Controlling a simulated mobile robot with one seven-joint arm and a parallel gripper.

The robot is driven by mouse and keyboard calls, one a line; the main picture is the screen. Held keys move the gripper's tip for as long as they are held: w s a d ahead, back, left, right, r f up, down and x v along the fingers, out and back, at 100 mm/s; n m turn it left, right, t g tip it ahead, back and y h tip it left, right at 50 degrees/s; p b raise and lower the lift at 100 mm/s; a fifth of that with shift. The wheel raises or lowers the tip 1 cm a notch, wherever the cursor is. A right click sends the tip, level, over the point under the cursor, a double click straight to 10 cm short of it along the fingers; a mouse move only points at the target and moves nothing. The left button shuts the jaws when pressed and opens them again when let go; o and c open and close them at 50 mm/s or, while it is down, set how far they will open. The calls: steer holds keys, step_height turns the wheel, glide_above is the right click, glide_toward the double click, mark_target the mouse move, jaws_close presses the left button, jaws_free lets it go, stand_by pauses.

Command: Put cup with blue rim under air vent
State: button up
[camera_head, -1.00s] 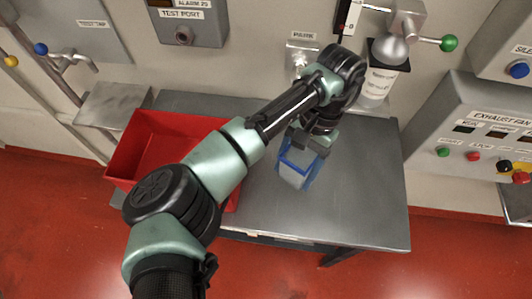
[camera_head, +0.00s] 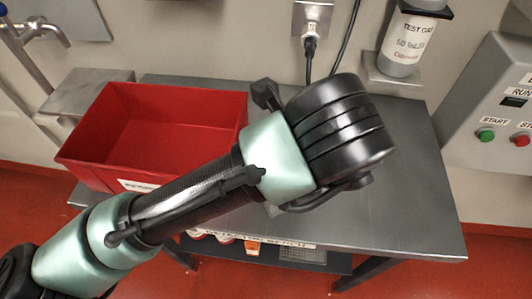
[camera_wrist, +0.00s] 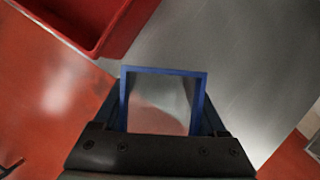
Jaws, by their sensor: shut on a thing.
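The cup with the blue rim (camera_wrist: 163,71) is in the wrist view, square-mouthed, with grey and reddish tones inside the rim. My gripper (camera_wrist: 162,118) is shut on it, with a finger along each side. The cup is over the front edge of the metal table, with red floor to the left in that view; its exact height is unclear. In the head view my arm hides the gripper and nearly all of the cup. I cannot make out an air vent with certainty.
A red bin (camera_head: 150,130) stands on the left of the metal table (camera_head: 415,190). A test gas bottle (camera_head: 405,42) stands at the back right near a wall socket (camera_head: 311,22) with a cable. A grey control panel (camera_head: 495,100) is at the right. The table's right part looks clear.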

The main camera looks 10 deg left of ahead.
steer(key=shift+s+f+m+h+b, duration=0.3)
steer(key=shift+s+f+m, duration=0.05)
steer(key=shift+m, duration=0.25)
steer(key=shift+w, duration=0.15)
steer(key=w, duration=0.6)
steer(key=w+f, duration=0.1)
steer(key=w, duration=1.2)
steer(key=shift+w+a+f+p, duration=0.1)
steer(key=shift+f+p, duration=0.05)
steer(key=shift+p, duration=0.2)
step_height(320, 180, down, 5)
steer(key=shift+f, duration=0.1)
steer(key=shift+w+f, duration=0.2)
steer(key=shift+f, duration=0.1)
steer(key=o, duration=1.3)
steer(key=shift+c, duration=0.2)
